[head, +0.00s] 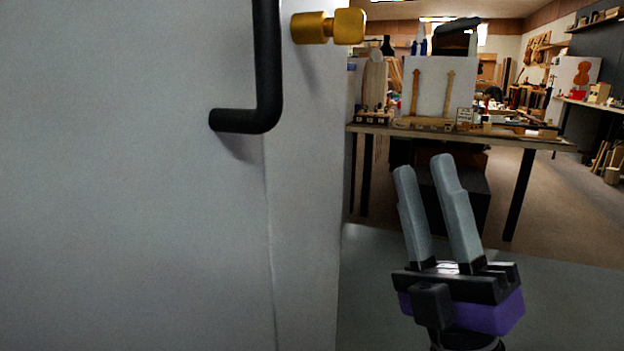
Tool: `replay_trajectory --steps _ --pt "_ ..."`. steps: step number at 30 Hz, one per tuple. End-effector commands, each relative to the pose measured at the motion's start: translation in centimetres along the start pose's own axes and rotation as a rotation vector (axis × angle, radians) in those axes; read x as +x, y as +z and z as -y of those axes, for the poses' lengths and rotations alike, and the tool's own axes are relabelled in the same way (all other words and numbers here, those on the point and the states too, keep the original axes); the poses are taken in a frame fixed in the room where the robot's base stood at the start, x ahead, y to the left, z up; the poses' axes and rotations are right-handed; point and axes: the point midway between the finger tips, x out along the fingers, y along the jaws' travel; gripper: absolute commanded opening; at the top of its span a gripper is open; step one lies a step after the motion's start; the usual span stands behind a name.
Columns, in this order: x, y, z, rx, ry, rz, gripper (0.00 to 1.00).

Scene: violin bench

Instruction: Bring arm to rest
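My gripper (423,167) is at the lower right of the head view, with its two grey fingers pointing up. A gap shows between the fingers, and nothing is held in it. The gripper is to the right of a large pale grey panel (120,200) and appears apart from it. A grey surface (375,290) lies behind and below the gripper.
The panel fills the left half and bears a black bent handle (268,70) and a brass knob (328,26). A cluttered workbench (530,142) stands further back, with open floor (570,210) to its right. Shelves line the right wall.

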Motion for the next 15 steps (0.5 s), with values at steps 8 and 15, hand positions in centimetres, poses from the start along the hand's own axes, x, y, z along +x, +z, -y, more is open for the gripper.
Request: replay_trajectory --steps 8,15 --pt "-11.6 1.5 2.2 0.41 -0.175 0.236 0.32" --pt "-21.2 1.4 2.4 0.686 -0.281 0.477 0.32"
